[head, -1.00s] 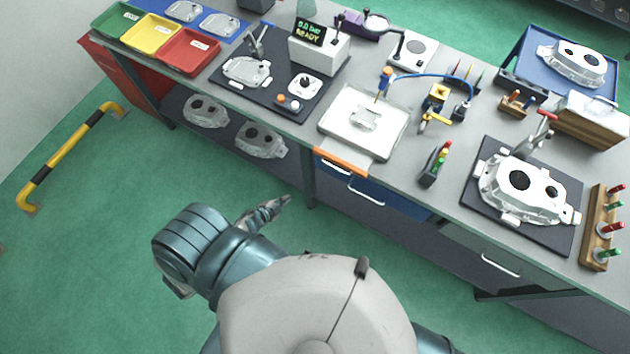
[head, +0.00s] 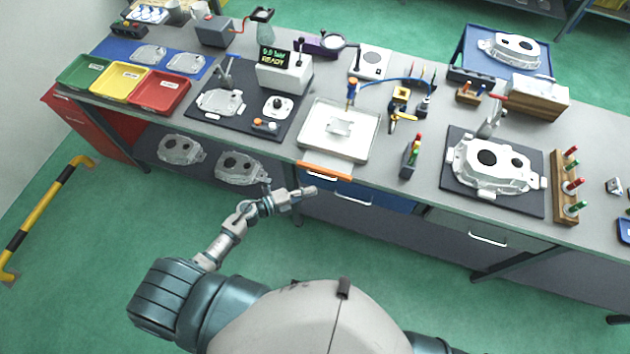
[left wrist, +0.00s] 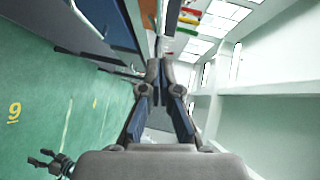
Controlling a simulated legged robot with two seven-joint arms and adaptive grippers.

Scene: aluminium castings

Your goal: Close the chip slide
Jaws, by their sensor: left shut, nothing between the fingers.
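The chip slide, with its orange front edge (head: 324,172), juts out a little from the bench front below the white tray (head: 340,129) in the head view. My left gripper (head: 312,190) is just in front of and below that orange edge, apart from it as far as I can tell. It is shut and empty. In the left wrist view its fingers (left wrist: 160,70) are together, with the bench side to the left.
A blue drawer front (head: 365,193) with a handle lies right below the slide. Castings sit on the lower shelf (head: 215,177) to the left. A black and yellow rail (head: 45,215) stands at far left. The green floor before the bench is clear.

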